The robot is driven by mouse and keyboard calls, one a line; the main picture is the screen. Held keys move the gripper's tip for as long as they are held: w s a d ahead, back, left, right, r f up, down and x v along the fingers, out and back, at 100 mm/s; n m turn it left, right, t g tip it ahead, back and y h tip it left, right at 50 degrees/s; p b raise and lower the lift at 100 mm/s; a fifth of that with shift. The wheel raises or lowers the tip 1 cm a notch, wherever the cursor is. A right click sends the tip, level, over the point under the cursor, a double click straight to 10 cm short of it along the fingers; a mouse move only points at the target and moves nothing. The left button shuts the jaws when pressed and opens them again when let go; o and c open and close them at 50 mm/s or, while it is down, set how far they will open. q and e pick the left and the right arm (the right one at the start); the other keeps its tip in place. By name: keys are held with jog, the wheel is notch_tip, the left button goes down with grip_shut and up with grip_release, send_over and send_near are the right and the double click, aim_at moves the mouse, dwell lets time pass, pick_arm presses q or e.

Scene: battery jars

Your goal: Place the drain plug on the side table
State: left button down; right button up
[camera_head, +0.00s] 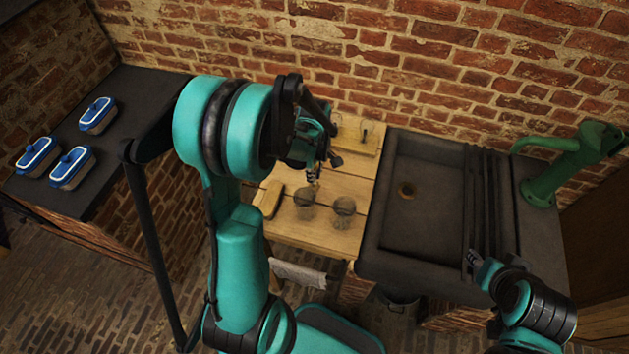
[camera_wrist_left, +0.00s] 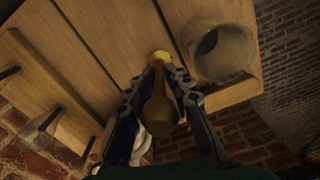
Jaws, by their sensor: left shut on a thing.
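My left gripper (camera_head: 313,172) is over the wooden table (camera_head: 335,238), its fingers partly hidden by my arm. In the left wrist view my left gripper (camera_wrist_left: 162,95) is shut on a slim brass-coloured piece that looks like the drain plug (camera_wrist_left: 158,115). Its end is close to the wooden surface; I cannot tell whether it touches. My right gripper (camera_head: 478,262) is at the sink's front right, and its opening cannot be made out.
Two glass jars, one left (camera_head: 304,201) and one right (camera_head: 344,208), stand near the table's front; a jar shows close in the wrist view (camera_wrist_left: 222,52). A green pump (camera_head: 565,165) stands right. Three blue-and-white containers (camera_head: 72,167) sit on the left counter.

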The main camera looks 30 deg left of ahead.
aim_at(314, 186)
pick_arm(q)
notch_tip(314, 186, down, 4)
jog(key=shift+w+r+b, duration=0.1)
jog(key=shift+r+b, duration=0.15)
jog(key=shift+b, duration=0.15)
jog(key=shift+f, duration=0.15)
jog(key=c, duration=1.6)
grip_release()
